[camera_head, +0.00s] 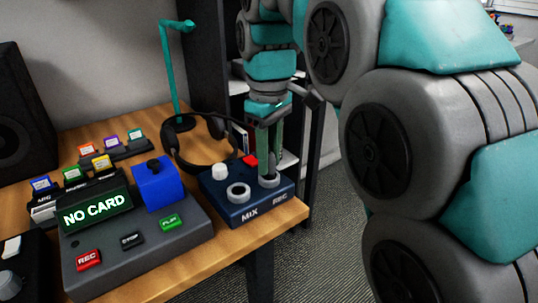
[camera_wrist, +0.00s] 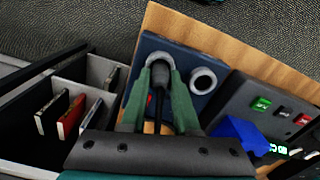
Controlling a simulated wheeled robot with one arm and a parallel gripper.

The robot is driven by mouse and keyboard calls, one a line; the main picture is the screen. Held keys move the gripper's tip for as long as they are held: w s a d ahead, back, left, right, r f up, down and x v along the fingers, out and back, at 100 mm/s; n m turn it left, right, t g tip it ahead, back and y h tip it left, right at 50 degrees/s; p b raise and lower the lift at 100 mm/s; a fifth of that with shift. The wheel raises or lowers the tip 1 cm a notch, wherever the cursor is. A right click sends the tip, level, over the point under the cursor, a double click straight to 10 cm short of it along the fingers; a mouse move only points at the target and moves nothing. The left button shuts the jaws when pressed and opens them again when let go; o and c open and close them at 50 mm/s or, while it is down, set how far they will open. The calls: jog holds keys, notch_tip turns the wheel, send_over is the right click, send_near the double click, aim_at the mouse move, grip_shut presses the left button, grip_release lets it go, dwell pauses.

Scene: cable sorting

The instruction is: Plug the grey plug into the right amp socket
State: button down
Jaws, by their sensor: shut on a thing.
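The amp is a dark blue box (camera_head: 222,192) with two ringed sockets, marked MIX and REC. The left socket (camera_head: 238,191) is empty; it also shows in the wrist view (camera_wrist: 203,81). My gripper (camera_head: 269,172) points down at the right socket (camera_head: 270,181), by the REC mark. In the wrist view my gripper (camera_wrist: 161,68) has its green fingers closed around the grey plug (camera_wrist: 177,85), over that socket's ring. The fingers hide much of the plug and socket, so I cannot tell how deep the plug sits.
A white knob (camera_head: 219,171) and a red piece (camera_head: 249,160) stand on the amp's back part. A recorder (camera_head: 140,240) with a NO CARD screen is left. The table edge is close at right.

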jog(key=shift+f, duration=0.3)
dwell(0.4)
jog(key=c, duration=0.6)
grip_release()
jog(key=shift+o, duration=0.4)
jog(key=o, duration=0.4)
jog(key=shift+s, duration=0.15)
